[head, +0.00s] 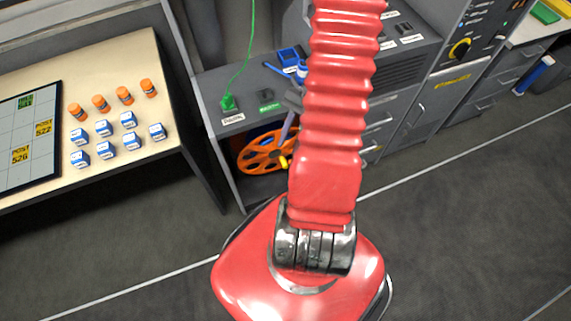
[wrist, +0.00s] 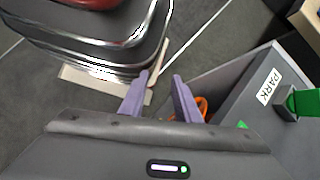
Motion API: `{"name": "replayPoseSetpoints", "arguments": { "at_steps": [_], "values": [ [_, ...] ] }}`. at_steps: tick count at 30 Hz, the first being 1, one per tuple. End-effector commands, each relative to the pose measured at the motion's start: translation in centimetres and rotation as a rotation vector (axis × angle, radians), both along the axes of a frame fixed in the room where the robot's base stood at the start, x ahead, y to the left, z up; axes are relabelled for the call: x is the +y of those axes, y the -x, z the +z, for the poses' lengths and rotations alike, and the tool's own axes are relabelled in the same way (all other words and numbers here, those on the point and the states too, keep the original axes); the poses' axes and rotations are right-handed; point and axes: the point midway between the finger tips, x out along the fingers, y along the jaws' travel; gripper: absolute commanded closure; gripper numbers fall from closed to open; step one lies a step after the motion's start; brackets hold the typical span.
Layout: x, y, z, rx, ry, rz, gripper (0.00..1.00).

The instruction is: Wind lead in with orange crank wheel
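The orange crank wheel (head: 262,151) is upright in the recess under the grey counter, partly hidden by my arm in the head view. Its yellow knob (head: 284,162) shows at its right side. In the wrist view a small part of the wheel (wrist: 203,106) shows behind the right finger. The green lead (head: 252,45) runs up from a green plug (head: 228,103) by the PARK label; the plug also shows in the wrist view (wrist: 303,102). My gripper (wrist: 160,78) has its two purple fingers apart with nothing between them. Contact with the wheel cannot be told.
The grey counter (head: 205,85) above the recess holds a blue tray (head: 289,57). A table (head: 125,57) with orange canisters and blue-white boxes stands at the left. Grey drawers (head: 400,117) stand right of my arm. The floor (head: 470,190) in front is clear.

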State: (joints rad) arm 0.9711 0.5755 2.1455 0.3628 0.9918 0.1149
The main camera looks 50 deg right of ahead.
Motion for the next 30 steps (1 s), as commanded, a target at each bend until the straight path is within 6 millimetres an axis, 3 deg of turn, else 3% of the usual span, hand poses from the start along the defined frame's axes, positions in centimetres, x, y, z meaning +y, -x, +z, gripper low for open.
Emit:
{"name": "replayPoseSetpoints", "arguments": {
  "at_steps": [14,30],
  "values": [
    [3.3,-2.3,8.6,-0.132,0.244,0.386,0.71],
    [8.7,-3.8,17.1,-0.312,0.498,0.754,0.71]
  ]
}}
